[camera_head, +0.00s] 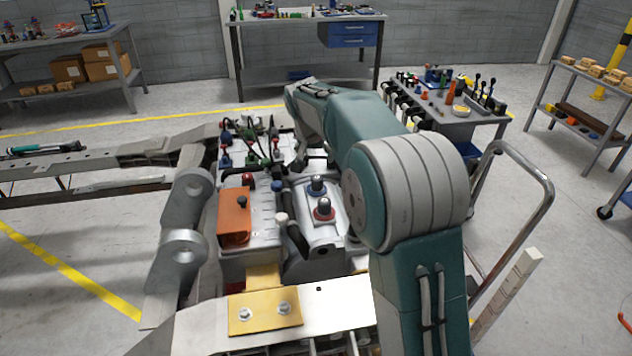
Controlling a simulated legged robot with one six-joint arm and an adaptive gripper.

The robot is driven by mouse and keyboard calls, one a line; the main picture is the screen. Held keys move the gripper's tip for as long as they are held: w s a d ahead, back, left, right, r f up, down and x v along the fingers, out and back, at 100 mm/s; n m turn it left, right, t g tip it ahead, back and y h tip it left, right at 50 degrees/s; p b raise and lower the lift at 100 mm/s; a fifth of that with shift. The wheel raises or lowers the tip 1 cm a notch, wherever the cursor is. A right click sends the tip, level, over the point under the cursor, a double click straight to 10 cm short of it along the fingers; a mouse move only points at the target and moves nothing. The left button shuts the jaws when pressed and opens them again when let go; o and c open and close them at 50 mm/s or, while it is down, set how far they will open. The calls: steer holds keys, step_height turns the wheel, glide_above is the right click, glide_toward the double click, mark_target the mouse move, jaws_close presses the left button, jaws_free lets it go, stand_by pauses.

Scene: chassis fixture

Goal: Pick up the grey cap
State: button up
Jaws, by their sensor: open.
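A small pale grey cap (282,219) stands upright between the orange block and the grey housing on the chassis fixture; it looks like the grey cap, though I cannot be certain. My gripper (317,156) shows only as small dark parts below the wrist, open, beyond the blue-ringed knob and apart from the pale cap. My forearm hides part of the fixture.
An orange block (234,215) stands left of the pale cap. Cables and several small coloured knobs crowd the fixture's back. A grey frame rail (130,160) runs left. A tool cart (455,115) with a curved handle (530,180) stands right. Open floor lies left.

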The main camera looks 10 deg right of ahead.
glide_toward(316, 178)
steer(key=shift+m, duration=0.3)
steer(key=x, duration=1.1)
steer(key=shift+w+d+f, duration=0.1)
steer(key=c, duration=0.9)
